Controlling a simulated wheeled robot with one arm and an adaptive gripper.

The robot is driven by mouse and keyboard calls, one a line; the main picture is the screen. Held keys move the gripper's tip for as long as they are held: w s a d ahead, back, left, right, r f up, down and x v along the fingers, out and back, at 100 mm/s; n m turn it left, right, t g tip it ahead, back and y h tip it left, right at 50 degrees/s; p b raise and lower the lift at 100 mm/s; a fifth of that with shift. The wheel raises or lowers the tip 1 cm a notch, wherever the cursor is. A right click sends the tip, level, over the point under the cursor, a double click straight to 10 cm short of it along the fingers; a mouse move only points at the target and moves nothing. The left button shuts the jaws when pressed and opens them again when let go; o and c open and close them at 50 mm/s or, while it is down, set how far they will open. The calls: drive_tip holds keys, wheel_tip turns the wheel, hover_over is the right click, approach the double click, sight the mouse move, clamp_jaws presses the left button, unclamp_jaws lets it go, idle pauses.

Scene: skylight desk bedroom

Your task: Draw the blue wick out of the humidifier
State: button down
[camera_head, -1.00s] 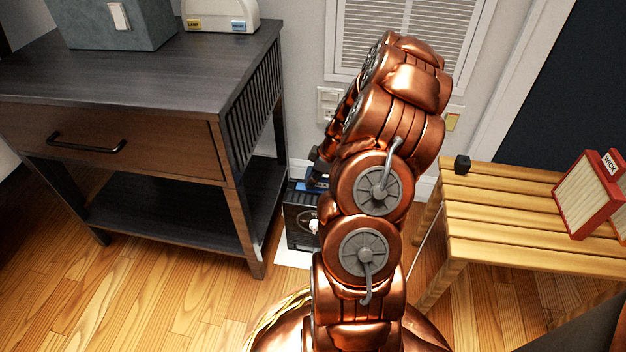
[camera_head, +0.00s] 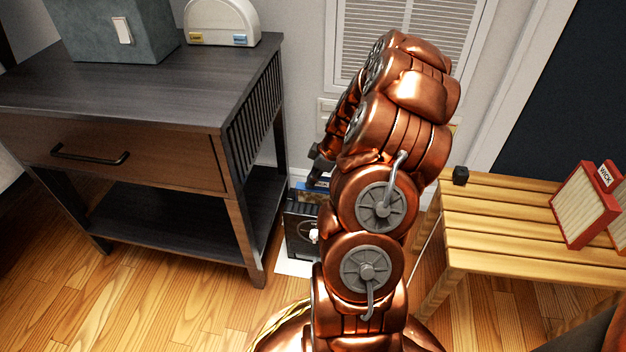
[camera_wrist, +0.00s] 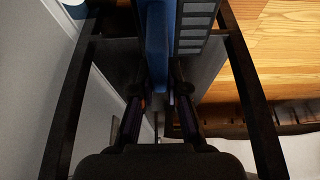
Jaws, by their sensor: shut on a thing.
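The humidifier (camera_head: 299,240) is a dark box with a pale round mark, standing on the floor between the nightstand and my arm. The blue wick (camera_head: 314,184) shows just above its top, partly hidden by my arm. My gripper (camera_head: 319,172) is over the humidifier, shut on the wick. In the wrist view the wick (camera_wrist: 158,40) is a long blue slab between the fingers of my gripper (camera_wrist: 158,100), beside a dark slotted grille (camera_wrist: 195,35). Whether the wick's lower end is still inside the humidifier is hidden.
A dark nightstand (camera_head: 150,85) with a brown drawer stands close on the left. A slatted wooden bench (camera_head: 500,225) on the right holds a red-framed filter labelled WICK (camera_head: 583,208) and a small black cube (camera_head: 460,175). A wall vent (camera_head: 400,40) is behind my arm.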

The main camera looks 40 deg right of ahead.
wheel_tip(320, 180, up, 12)
drive_tip(key=p, duration=0.3)
drive_tip(key=shift+f, duration=0.2)
idle(1.5)
idle(0.3)
drive_tip(key=shift+r+p, duration=0.6)
drive_tip(key=shift+r, duration=1.95)
